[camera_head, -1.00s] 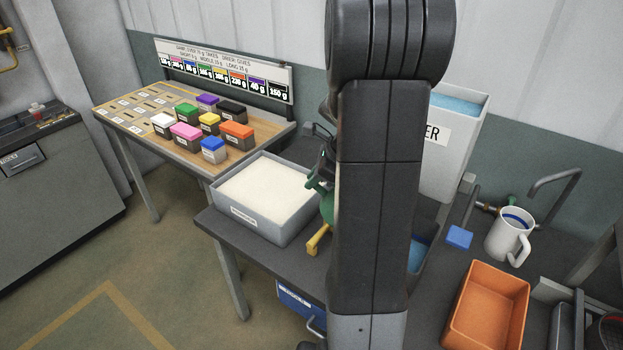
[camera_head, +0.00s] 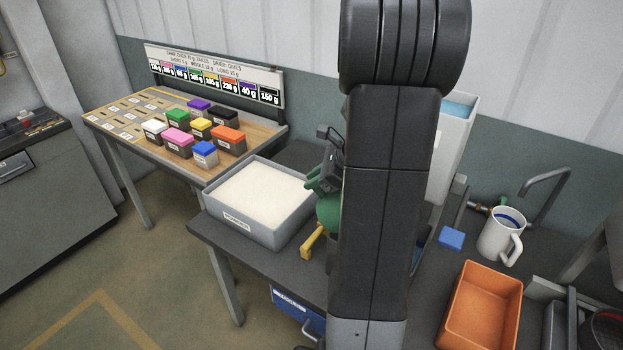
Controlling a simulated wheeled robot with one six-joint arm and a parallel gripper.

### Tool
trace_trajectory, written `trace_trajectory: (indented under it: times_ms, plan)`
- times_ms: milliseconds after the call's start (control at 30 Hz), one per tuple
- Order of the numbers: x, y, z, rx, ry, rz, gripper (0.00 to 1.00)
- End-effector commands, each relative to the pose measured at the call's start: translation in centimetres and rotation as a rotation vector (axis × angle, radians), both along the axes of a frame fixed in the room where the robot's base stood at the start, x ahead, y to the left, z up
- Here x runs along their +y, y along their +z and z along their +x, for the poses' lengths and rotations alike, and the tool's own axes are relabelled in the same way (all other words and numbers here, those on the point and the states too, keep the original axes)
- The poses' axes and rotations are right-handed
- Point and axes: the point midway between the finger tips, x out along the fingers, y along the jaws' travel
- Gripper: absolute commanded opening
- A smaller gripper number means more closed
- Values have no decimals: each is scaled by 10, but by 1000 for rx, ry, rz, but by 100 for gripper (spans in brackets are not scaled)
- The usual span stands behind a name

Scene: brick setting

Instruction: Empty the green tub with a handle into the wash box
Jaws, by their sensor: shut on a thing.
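A green rounded thing (camera_head: 327,212), which looks like the tub, shows beside my dark arm, just right of a grey box of white material. The arm hides most of it, and its contents cannot be seen. My gripper (camera_head: 326,176) is directly above it, partly hidden behind the arm, and is shut on a green part that looks like the tub's handle. A yellow piece (camera_head: 313,240) sticks out below the green body; I cannot tell whether it belongs to it. I cannot tell which container is the wash box; the grey box (camera_head: 238,222) has an unreadable label.
An orange bin (camera_head: 481,308), a white mug (camera_head: 502,236) and a blue block (camera_head: 451,239) are at the right. A tall light container (camera_head: 455,140) stands behind the arm. Small lidded boxes (camera_head: 178,143) stand on the wooden table (camera_head: 118,128) at the left.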

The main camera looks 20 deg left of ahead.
Motion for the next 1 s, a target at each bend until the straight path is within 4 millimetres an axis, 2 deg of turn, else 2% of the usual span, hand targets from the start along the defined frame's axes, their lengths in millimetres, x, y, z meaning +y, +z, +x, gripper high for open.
trace_trajectory:
  times_ms: [1000]
  plan:
    - [-18,21,-3,-34,-1,185,0]
